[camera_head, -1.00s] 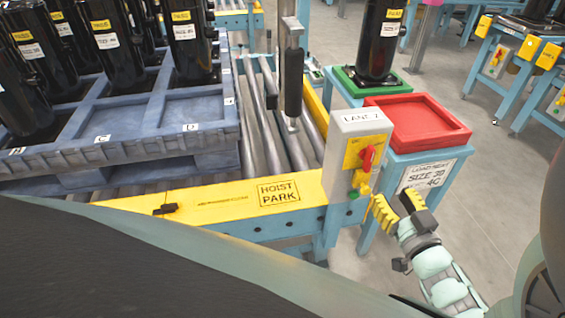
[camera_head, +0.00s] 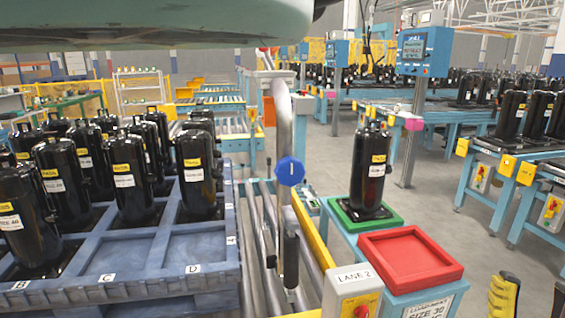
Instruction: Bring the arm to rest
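My gripper (camera_head: 534,288) shows at the bottom right corner, cut off by the lower edge. One finger has a ridged yellow pad; the other is dark. The fingers point up and stand apart with only floor visible between them, so it looks open and empty. A pale part of my own arm (camera_head: 150,25) crosses the top left of the view. The rest of the arm is out of frame.
A blue pallet (camera_head: 130,290) with several black compressors stands at left. A hoist post (camera_head: 282,130) rises beside it. A compressor (camera_head: 370,165) stands on a green tray; a red tray (camera_head: 410,258) is empty. A control box (camera_head: 352,292) is in front.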

